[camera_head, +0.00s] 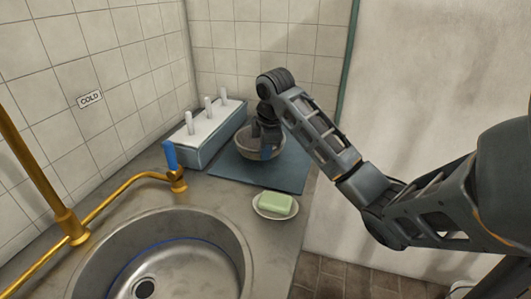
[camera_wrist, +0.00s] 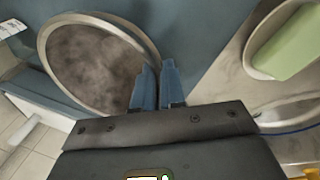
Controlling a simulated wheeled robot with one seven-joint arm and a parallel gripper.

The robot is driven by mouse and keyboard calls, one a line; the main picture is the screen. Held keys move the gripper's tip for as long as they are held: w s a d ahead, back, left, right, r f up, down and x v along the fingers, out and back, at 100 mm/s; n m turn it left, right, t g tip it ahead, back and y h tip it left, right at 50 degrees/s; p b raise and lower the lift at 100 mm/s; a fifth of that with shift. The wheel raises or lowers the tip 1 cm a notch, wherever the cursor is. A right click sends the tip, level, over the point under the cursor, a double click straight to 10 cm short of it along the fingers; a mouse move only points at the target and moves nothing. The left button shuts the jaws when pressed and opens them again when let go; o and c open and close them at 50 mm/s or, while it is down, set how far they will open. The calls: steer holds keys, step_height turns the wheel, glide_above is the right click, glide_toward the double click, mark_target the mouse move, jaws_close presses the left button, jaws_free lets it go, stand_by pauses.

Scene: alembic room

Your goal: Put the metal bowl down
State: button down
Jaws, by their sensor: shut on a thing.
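The metal bowl (camera_head: 272,152) is at the blue-grey mat (camera_head: 243,176) at the back of the counter. In the wrist view the bowl (camera_wrist: 95,62) shows a round rim and a mottled grey inside. My gripper (camera_head: 266,152) reaches down at the bowl from above in the head view. In the wrist view the blue fingers of my gripper (camera_wrist: 157,84) are close together at the bowl's right rim, shut on it. The fingers hide part of the rim. I cannot tell whether the bowl's underside touches the mat.
A green soap bar (camera_head: 276,204) lies on a white dish (camera_head: 262,213) in front of the mat. A blue box with a white top and upright pegs (camera_head: 207,129) stands left of the bowl. The sink (camera_head: 160,240) and brass tap (camera_head: 178,180) are nearer. Tiled walls close the back.

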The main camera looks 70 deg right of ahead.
steer(key=shift+f, duration=0.5)
steer(key=shift+f, duration=0.1)
steer(key=shift+f, duration=0.1)
steer(key=c, duration=1.2)
jaws_free()
steer(key=p+v, duration=0.4)
steer(key=v, duration=0.8)
